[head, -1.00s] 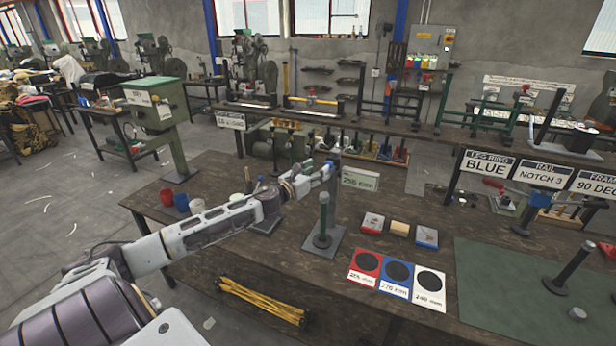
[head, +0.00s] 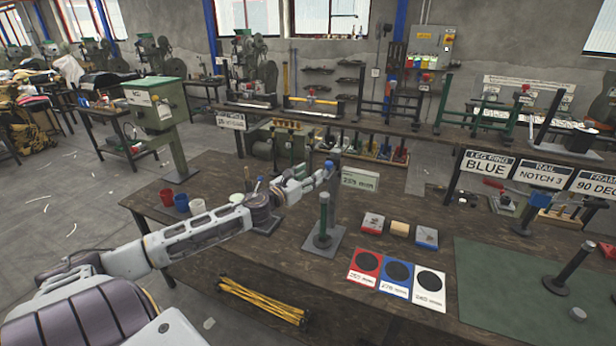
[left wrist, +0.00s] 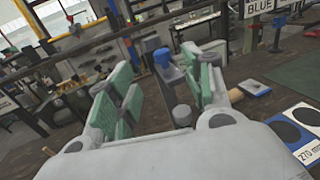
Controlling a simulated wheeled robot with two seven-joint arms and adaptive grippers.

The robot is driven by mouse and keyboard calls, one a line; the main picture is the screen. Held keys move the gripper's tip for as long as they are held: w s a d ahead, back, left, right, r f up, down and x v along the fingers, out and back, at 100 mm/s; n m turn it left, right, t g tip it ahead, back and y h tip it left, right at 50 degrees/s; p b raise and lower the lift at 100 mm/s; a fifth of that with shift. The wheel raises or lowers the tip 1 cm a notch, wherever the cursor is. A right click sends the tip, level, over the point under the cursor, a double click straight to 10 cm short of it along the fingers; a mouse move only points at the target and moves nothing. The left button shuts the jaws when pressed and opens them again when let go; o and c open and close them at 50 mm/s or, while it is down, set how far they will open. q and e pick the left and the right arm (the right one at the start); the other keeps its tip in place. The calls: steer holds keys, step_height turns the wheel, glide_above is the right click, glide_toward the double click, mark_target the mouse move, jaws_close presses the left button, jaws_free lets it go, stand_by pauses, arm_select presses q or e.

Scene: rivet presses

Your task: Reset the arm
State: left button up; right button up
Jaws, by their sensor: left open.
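My left arm reaches in from the left over the wooden workbench (head: 240,270). Its gripper (head: 326,172) is raised near the bench's back part, behind the green post (head: 323,220) on its flat base. In the left wrist view, the green-padded fingers (left wrist: 163,95) stand apart. A blue-topped grey post (left wrist: 162,60) shows between them; I see no grip on it, and its distance is unclear. My right gripper is not in view.
Red, blue and white cards (head: 397,279) lie right of the post, with small boxes (head: 399,229) behind. Yellow rods (head: 262,302) lie in front. Cups (head: 181,202) stand at left. A green mat (head: 500,285) covers the right. A sign (head: 360,179) stands close to the gripper.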

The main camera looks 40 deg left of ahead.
arm_select(q)
steer(key=shift+s, duration=0.1)
stand_by(0.7)
steer(key=s+d+f+n+g+y, duration=0.2)
steer(key=s+d+f+n+g, duration=0.2)
steer(key=s+f+n, duration=0.45)
steer(key=s+d+f+n+g+y, duration=0.3)
steer(key=s+d+f+n, duration=0.25)
steer(key=f+n, duration=0.6)
steer(key=s+d+f+n+g+h, duration=0.2)
steer(key=s+d+n+g, duration=0.2)
steer(key=s+d+n, duration=0.35)
steer(key=s+d+f+n+g+h, duration=0.2)
steer(key=s+d+n+g+h, duration=0.1)
steer(key=s+d+n, duration=0.5)
steer(key=s+f+m+g+b, duration=0.1)
steer(key=s+f, duration=0.1)
steer(key=f, duration=1.5)
steer(key=s+f+m+g, duration=0.1)
steer(key=s+f, duration=0.1)
steer(key=f, duration=1.5)
steer(key=s+a+f, duration=0.2)
steer(key=s+f, duration=0.8)
steer(key=s, duration=0.1)
steer(key=s+a+f+g+b, duration=0.1)
steer(key=s+a+f, duration=0.1)
steer(key=s+f, duration=0.8)
steer(key=shift+s+a+f, duration=0.3)
steer(key=shift+s+f, duration=0.1)
steer(key=shift+s, duration=0.3)
